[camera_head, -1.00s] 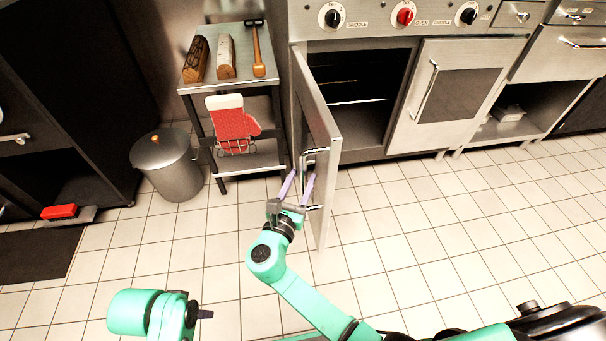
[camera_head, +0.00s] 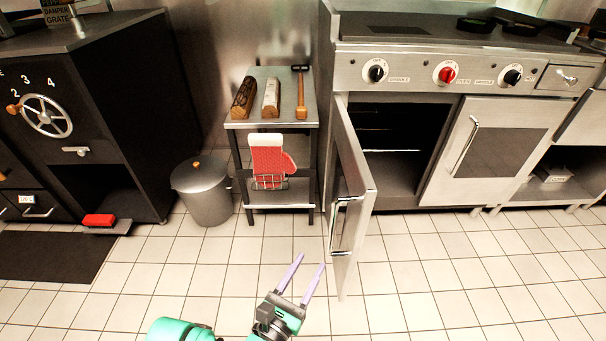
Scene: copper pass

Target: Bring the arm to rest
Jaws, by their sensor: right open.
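My right gripper (camera_head: 303,279) is open and empty, low in the head view, with its two purple fingers pointing up and away. It is apart from the open oven door (camera_head: 355,195), just left of the door's lower edge. The door's handle (camera_head: 340,222) is free of the fingers. Part of a green arm link of mine shows at the bottom edge, left of the right gripper. My left gripper does not show.
The oven (camera_head: 400,150) stands open at the back right, its door jutting toward me. A metal bin (camera_head: 204,190) and a side table (camera_head: 268,119) with logs, a mallet and a red mitt (camera_head: 267,158) stand left. A black cabinet (camera_head: 90,115) is far left. Tiled floor is clear in front.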

